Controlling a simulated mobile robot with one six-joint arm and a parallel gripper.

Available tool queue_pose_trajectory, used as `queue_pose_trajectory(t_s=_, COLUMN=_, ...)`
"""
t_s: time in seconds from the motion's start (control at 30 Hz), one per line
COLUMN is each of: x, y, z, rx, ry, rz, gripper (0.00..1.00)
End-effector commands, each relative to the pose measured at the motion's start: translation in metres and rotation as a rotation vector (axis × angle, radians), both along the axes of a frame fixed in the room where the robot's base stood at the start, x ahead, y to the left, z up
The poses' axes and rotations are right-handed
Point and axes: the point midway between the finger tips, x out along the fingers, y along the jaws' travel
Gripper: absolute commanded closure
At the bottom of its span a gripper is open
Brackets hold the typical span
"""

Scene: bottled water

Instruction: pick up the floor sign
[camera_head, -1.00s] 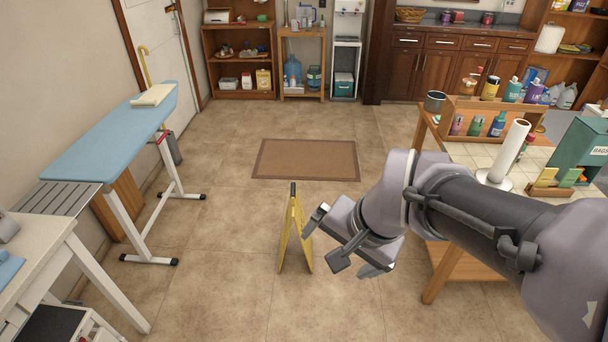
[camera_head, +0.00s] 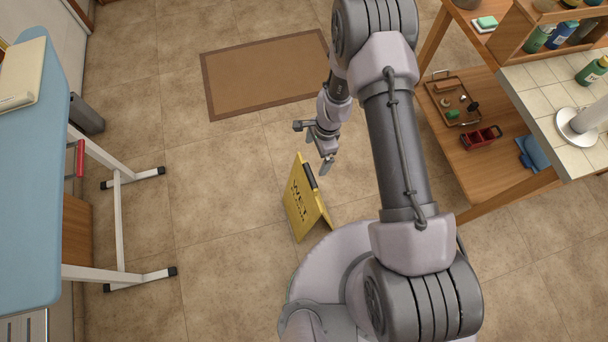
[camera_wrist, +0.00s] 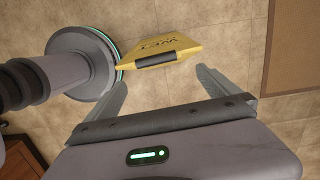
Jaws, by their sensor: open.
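The yellow floor sign (camera_head: 303,202) stands on the tiled floor like a tent, with "WET" lettering on one face and a dark handle along its top. In the wrist view the sign (camera_wrist: 165,45) lies beyond the fingertips, with its dark handle facing the gap between them. My gripper (camera_head: 315,150) is open and empty, above and just behind the sign in the head view. Its two fingers also show in the wrist view (camera_wrist: 162,82), one on each side of the sign's handle and apart from it.
A brown mat (camera_head: 265,72) lies on the floor behind the sign. A blue ironing board (camera_head: 35,170) with white legs stands at the left. A wooden table (camera_head: 490,165) with a lower shelf of small items stands at the right. Floor around the sign is clear.

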Motion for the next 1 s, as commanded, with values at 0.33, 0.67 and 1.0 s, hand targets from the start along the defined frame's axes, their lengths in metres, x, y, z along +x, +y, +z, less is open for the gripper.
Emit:
queue_pose_trajectory(t_s=0.33, x=-0.006, y=0.013, z=-0.1, rx=-0.001, ry=0.001, rz=0.003, gripper=0.0)
queue_pose_trajectory(t_s=0.67, x=-0.011, y=0.018, z=-0.143, rx=0.0, ry=0.0, rz=0.004, gripper=0.0)
queue_pose_trajectory(t_s=1.0, x=-0.011, y=0.021, z=-0.158, rx=0.0, ry=-0.001, rz=0.004, gripper=0.06)
